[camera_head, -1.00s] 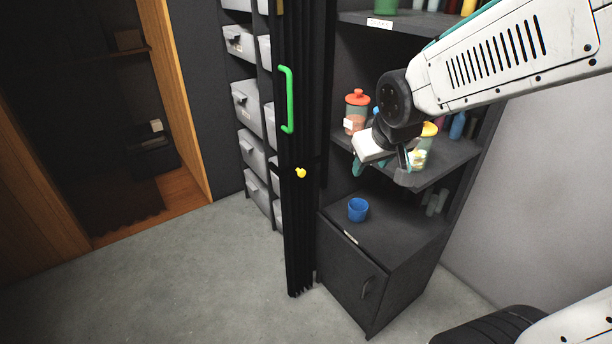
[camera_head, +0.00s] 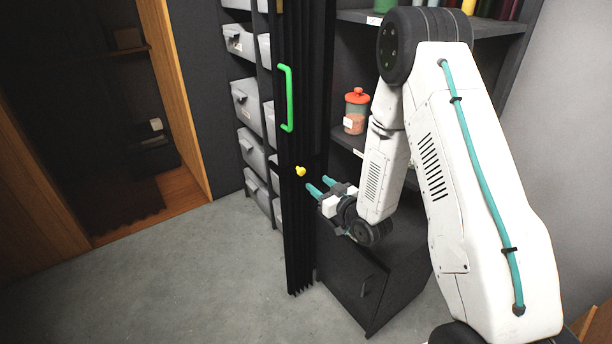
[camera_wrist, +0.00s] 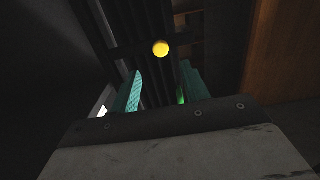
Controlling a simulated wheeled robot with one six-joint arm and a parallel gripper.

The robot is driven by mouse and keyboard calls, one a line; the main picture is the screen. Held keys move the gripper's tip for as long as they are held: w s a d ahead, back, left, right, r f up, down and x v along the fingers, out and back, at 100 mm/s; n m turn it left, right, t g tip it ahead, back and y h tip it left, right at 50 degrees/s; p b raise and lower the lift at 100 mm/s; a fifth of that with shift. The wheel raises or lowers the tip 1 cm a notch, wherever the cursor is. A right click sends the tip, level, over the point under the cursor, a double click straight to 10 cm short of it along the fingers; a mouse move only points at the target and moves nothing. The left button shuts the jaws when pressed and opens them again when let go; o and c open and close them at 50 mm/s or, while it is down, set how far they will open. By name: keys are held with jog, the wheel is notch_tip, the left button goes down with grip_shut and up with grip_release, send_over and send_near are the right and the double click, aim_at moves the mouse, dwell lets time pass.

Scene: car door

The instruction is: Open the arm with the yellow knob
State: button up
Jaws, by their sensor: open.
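The yellow knob (camera_head: 300,171) sits on a horizontal bar across the black folded door (camera_head: 296,230), below a green vertical handle (camera_head: 288,98). My gripper (camera_head: 322,185) is open and empty, just right of the knob and slightly lower, its teal fingers pointing toward the door. In the wrist view the knob (camera_wrist: 161,48) shows ahead, beyond the fingertips and between their lines, apart from both fingers (camera_wrist: 160,85). The knob's bar (camera_wrist: 135,48) shows there as a dark strip across the folds.
Grey bins (camera_head: 248,105) stand on a rack left of the folded door. A red-lidded jar (camera_head: 356,110) stands on the shelf behind my arm. A dark cabinet (camera_head: 350,285) is below my gripper. The floor (camera_head: 180,270) at left is clear.

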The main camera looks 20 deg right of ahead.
aim_at(302, 172)
jog(key=x, duration=0.7)
jog(key=shift+w+a+f, duration=0.1)
jog(key=shift+w+a, duration=0.1)
jog(key=shift+w, duration=0.05)
grip_shut()
